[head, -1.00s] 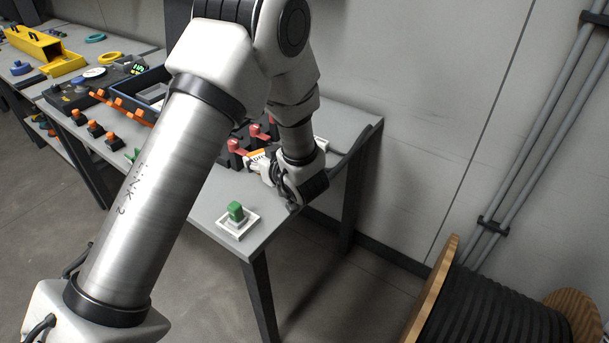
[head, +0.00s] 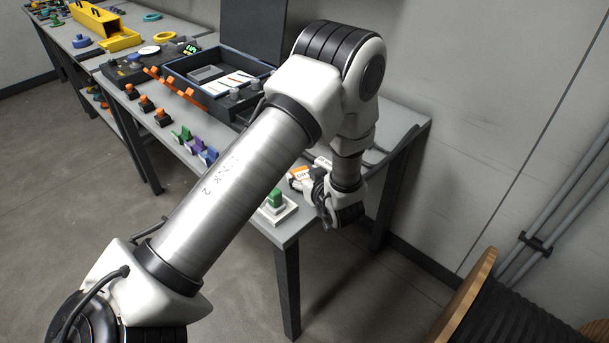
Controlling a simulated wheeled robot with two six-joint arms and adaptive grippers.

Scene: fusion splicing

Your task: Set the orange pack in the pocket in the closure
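The orange pack (head: 299,173), orange and white with printing, shows beside my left gripper (head: 314,188), low over the right end of the table. The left gripper appears shut on it; the fingers are small and partly hidden. The closure appears to be the dark open box (head: 200,92) with a raised lid (head: 253,28), at the back middle of the table. A grey insert and pale strips show inside it. My forearm hides its right side, and I cannot tell which recess is the pocket. My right gripper is not in view.
A green block on a white base (head: 288,213) stands near the table's front right corner, close to the gripper. Orange clips (head: 161,118) and green and purple clips (head: 205,153) line the front edge. A yellow toolbox (head: 105,32) is far left. A cable drum (head: 480,300) stands right.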

